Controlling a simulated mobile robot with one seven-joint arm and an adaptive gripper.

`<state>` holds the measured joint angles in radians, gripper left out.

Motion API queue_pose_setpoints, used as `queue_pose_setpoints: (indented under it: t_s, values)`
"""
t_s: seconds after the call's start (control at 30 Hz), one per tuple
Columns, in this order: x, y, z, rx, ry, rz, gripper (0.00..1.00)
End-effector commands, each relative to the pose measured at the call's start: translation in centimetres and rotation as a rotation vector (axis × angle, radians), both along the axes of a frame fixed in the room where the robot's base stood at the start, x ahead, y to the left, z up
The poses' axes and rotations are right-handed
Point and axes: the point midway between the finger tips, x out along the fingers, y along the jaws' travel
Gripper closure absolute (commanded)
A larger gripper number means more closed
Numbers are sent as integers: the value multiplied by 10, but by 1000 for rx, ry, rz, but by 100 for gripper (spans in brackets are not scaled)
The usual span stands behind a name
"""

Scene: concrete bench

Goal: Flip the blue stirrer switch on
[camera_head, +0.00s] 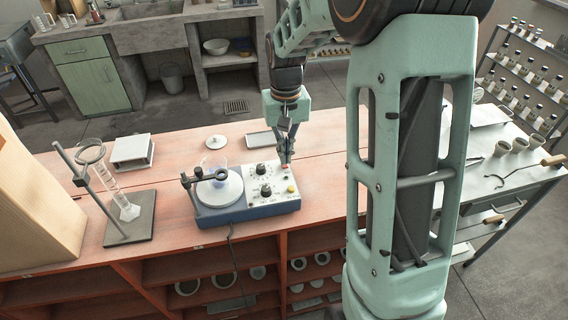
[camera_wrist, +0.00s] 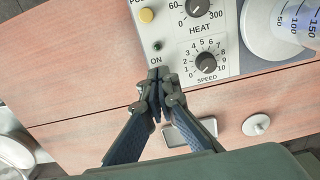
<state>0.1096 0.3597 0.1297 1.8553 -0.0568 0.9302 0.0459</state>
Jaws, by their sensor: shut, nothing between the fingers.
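The blue stirrer (camera_head: 252,210) sits on the wooden bench top, with a white control panel and a round white plate. In the wrist view its panel (camera_wrist: 172,40) shows HEAT and SPEED knobs, a yellow button, a small green light and the word ON. A small reddish switch (camera_head: 285,168) shows at the panel's far right corner in the head view. My gripper (camera_head: 287,158) is shut and empty, pointing down right at that corner. In the wrist view the fingertips (camera_wrist: 160,78) cover the spot just below ON, hiding the switch. I cannot tell whether they touch it or which way it is set.
A glass vessel and a black ring clamp (camera_head: 221,174) stand at the plate. A stand with a measuring cylinder (camera_head: 112,190) is at left. A small tray (camera_head: 263,139) and a white disc (camera_head: 216,142) lie behind the stirrer. The bench left of the stirrer is partly clear.

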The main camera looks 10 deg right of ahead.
Motion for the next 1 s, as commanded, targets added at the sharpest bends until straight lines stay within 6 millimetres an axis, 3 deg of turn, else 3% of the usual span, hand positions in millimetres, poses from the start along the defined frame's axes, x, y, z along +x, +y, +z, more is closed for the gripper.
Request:
queue_pose_setpoints:
  t_s: [1.0]
  values:
    - [0,0,-11,0,1,0,100]
